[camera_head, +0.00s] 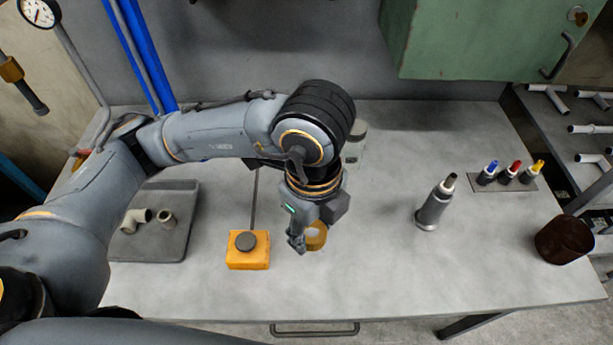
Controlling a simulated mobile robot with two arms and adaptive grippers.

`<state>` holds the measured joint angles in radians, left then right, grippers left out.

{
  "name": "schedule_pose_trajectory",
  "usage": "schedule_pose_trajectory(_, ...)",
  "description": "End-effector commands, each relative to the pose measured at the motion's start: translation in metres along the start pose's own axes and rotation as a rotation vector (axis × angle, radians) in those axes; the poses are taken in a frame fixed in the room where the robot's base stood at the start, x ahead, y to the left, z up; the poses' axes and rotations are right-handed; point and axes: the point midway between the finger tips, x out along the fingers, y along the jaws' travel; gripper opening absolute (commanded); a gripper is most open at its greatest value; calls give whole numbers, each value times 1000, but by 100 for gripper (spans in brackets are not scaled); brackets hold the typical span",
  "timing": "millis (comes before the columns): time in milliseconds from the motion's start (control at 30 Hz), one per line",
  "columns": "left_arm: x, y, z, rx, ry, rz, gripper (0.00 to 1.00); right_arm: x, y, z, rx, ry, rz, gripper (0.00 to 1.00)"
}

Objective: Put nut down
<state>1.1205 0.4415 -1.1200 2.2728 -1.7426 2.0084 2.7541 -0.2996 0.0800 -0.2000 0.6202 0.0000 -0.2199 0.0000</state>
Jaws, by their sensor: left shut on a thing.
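My left gripper (307,238) reaches in from the left and points down over the middle of the table (370,285). It is shut on a brass-coloured nut (319,238), a ring-like piece partly hidden by the fingers. The nut is at or just above the table top; I cannot tell whether it touches. My right gripper does not show.
An orange block with a dark round knob (247,250) stands just left of the gripper. A grey tray (180,225) holds pale pipe fittings. A grey cylinder (433,206), a marker stand (512,183) and a dark brown cup (562,238) stand right. The front middle is clear.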

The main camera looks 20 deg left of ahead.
Motion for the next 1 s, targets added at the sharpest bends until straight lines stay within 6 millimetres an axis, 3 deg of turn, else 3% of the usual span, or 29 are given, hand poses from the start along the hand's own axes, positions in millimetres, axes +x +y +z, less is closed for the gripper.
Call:
schedule_pose_trajectory(167, 7, -15, 9, -5, 0, 3, 6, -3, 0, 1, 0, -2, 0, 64)
schedule_pose_trajectory(367, 27, -56, 34, -8, 0, 4, 6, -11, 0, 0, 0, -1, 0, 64)
schedule_pose_trajectory(600, 66, -97, 58, -3, 0, 5, 6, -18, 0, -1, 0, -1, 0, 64)
schedule_pose_trajectory(1000, 107, -120, 72, 1, -1, 4, 6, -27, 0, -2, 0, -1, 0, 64)
